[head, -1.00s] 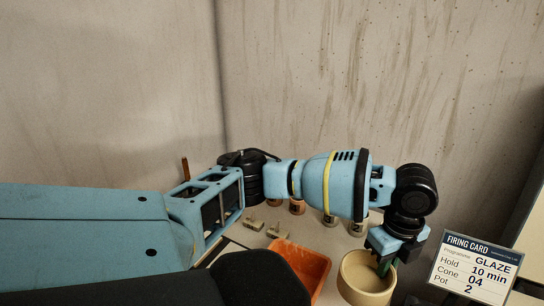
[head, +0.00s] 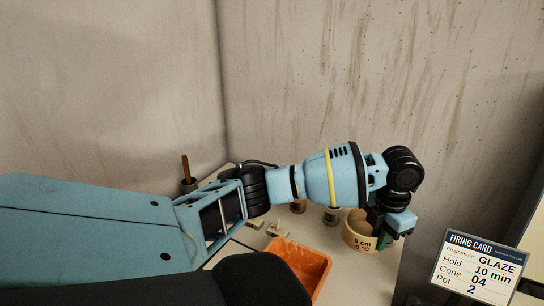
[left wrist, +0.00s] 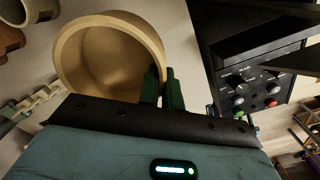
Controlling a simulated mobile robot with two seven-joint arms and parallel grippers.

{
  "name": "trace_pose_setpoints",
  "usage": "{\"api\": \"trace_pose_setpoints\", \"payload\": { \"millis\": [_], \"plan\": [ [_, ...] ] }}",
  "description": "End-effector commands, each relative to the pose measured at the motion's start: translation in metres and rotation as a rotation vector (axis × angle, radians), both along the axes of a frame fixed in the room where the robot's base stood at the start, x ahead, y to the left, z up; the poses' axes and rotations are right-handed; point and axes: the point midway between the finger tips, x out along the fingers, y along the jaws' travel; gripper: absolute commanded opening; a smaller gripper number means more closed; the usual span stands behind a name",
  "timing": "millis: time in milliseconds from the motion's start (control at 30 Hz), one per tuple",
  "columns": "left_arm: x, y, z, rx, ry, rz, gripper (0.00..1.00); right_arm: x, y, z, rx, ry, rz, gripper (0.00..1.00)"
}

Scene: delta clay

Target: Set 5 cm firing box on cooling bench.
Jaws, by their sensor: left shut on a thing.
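The firing box is a round, open-topped beige pot (head: 359,239) with "5 cm" on its side, at the lower right of the head view. It also shows in the left wrist view (left wrist: 72,62), empty inside. My left gripper (head: 385,238) is shut on its rim, with green fingers (left wrist: 163,88) at the box wall. The box looks upright over the far right part of the pale bench (head: 368,282). I cannot tell whether its base touches the bench. My right gripper is not in view.
An orange tray (head: 303,262) lies on the bench left of the box. Small jars (head: 331,215) and pale blocks (head: 277,229) stand behind it. A firing card (head: 478,264) is at the right. A dark control panel with knobs (left wrist: 245,85) shows beside the box.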

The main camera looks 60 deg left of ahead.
Motion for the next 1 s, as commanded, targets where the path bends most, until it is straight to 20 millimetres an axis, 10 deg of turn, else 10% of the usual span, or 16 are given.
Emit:
{"api": "trace_pose_setpoints", "payload": {
  "millis": [567, 1000],
  "plan": [
    [0.002, 0.005, -0.004, 0.000, -0.001, -0.120, 0.00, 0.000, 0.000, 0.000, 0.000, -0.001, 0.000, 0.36],
    [0.002, 0.005, -0.052, 0.000, -0.001, -0.119, 0.00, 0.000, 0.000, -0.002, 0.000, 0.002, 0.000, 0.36]
  ]
}}
